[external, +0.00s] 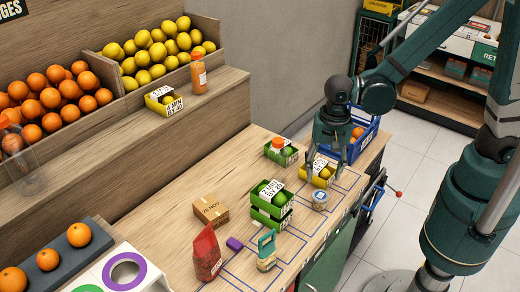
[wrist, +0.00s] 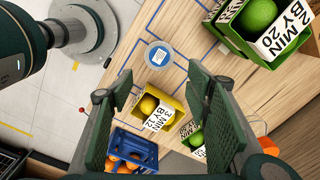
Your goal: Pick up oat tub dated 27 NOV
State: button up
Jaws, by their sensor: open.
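A small round tub (external: 319,200) with a pale label band stands on the wooden counter near its front edge. In the wrist view its round blue-and-white top (wrist: 158,53) shows with a small label. I cannot read its date. My gripper (external: 329,162) is open and empty above the counter, over the yellow tray and behind the tub. In the wrist view the two fingers (wrist: 160,88) are spread wide, with the tub beyond their tips and not between them. A cardboard box (external: 211,211) further left bears a date ending in NOV.
A yellow tray (external: 322,175) of lemons, a blue crate (external: 364,138) of oranges and a green tray (external: 281,152) of limes surround my gripper. Stacked green trays (external: 271,210) stand left of the tub.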

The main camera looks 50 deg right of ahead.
aim_at(321, 195)
jog(key=shift+s+a+f+m, duration=0.2)
jog(key=shift+a+f, duration=0.3)
jog(key=shift+f, duration=0.15)
jog(key=shift+s+a+f+m, duration=0.2)
jog(key=shift+a+f, duration=0.25)
jog(key=shift+f, duration=0.15)
jog(key=shift+f, duration=0.1)
jog(key=shift+f+b, duration=0.3)
jog(key=shift+f, duration=0.9)
jog(key=shift+f, duration=0.1)
jog(key=shift+d+f, duration=0.15)
jog(key=shift+f, duration=1.1)
jog(key=shift+d+f, duration=0.1)
jog(key=shift+f, duration=1.15)
jog(key=c, duration=0.9)
jog(key=shift+o, duration=0.2)
